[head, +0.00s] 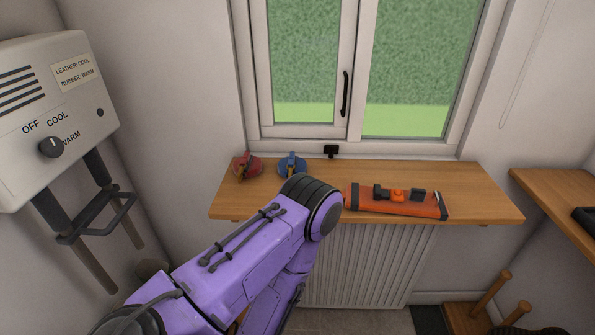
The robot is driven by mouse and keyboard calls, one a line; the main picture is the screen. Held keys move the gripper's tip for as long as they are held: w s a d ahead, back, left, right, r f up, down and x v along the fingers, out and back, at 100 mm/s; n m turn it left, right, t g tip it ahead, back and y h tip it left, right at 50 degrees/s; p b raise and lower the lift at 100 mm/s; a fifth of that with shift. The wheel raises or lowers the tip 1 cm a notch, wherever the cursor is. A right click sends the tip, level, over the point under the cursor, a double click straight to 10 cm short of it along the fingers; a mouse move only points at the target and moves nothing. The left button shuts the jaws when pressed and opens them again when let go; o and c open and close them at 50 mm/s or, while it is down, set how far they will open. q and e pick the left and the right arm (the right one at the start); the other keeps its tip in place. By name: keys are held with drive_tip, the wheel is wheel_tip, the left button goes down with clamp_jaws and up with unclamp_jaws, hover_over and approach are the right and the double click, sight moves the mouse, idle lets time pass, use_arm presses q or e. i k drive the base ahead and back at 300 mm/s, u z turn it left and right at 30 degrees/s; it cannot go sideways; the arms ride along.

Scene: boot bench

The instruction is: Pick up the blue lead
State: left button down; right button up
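The blue lead (292,165) lies coiled on the wooden window shelf (470,192), left of the shelf's middle, with a small brass-coloured clip by it. A red lead (246,167) of similar shape lies just to its left. My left arm, purple, comes in from the lower left. Its dark rounded joint stands in front of the shelf's front edge, below and right of the blue lead. I see neither gripper, and no gripper shows at the blue lead.
An orange case with black parts (397,202) lies on the shelf's right half. A boot dryer (55,110) with a dial and tubes hangs at left. A window stands behind the shelf, with a radiator (370,265) below. Another wooden surface (560,205) is at right.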

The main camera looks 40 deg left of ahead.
sight(292, 165)
drive_tip(key=u, duration=1.3)
